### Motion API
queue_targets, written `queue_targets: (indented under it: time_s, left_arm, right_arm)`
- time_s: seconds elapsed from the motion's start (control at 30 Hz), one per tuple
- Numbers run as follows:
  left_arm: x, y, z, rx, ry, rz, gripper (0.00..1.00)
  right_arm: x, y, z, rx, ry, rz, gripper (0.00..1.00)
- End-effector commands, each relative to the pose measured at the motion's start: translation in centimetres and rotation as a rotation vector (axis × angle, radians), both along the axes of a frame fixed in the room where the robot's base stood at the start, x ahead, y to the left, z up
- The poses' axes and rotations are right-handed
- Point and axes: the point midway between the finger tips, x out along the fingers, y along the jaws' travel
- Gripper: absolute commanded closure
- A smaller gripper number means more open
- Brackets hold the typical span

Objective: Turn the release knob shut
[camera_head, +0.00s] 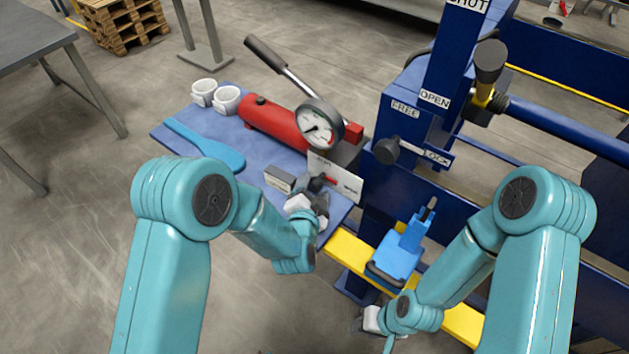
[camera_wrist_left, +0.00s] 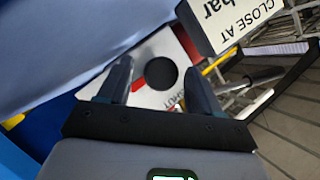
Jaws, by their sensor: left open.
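The release knob (camera_head: 318,183) is a small dark knob with a red pointer, set by a white label plate (camera_head: 338,178) under the red pump. In the left wrist view the round black knob (camera_wrist_left: 160,74) shows end-on between the fingers, with a red strip and the word SHUT beside it. My left gripper (camera_head: 316,193) is at the knob. Its open fingers also show in the left wrist view (camera_wrist_left: 158,88), one on each side of the knob; contact cannot be told. My right gripper (camera_head: 368,322) hangs low by the yellow rail, its fingers mostly hidden.
The red hand pump (camera_head: 272,122) with gauge (camera_head: 318,124) and lever (camera_head: 290,70) stands behind the knob. The blue press frame (camera_head: 440,90) blocks the right.

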Motion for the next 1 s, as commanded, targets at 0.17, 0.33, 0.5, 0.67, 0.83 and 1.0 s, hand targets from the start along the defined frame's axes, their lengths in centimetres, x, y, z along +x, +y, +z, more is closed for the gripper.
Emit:
queue_targets:
  time_s: [0.17,0.33,0.5,0.67,0.83,1.0]
  left_arm:
    - [-0.3,-0.05,-0.1,0.0,-0.001,0.001,0.36]
    - [-0.47,-0.05,-0.13,0.0,0.0,0.0,0.36]
    - [-0.5,-0.05,-0.12,0.0,0.0,0.0,0.49]
    - [-0.42,-0.03,-0.11,0.0,-0.001,0.001,0.91]
    - [-0.11,-0.02,-0.12,-0.005,0.003,0.001,0.91]
    - [-0.05,0.01,-0.14,-0.045,0.029,0.002,0.91]
  right_arm:
    - [-0.01,0.0,0.04,0.0,0.0,0.0,0.57]
    - [-0.01,0.0,0.04,0.0,0.0,0.0,0.57]
    - [-0.01,0.0,0.04,0.0,0.0,0.0,0.57]
    - [-0.01,0.0,0.04,0.0,0.0,0.0,0.57]
    - [-0.02,0.0,-0.05,0.0,0.0,0.0,0.57]
    - [-0.01,0.01,-0.54,0.0,0.0,0.0,0.57]
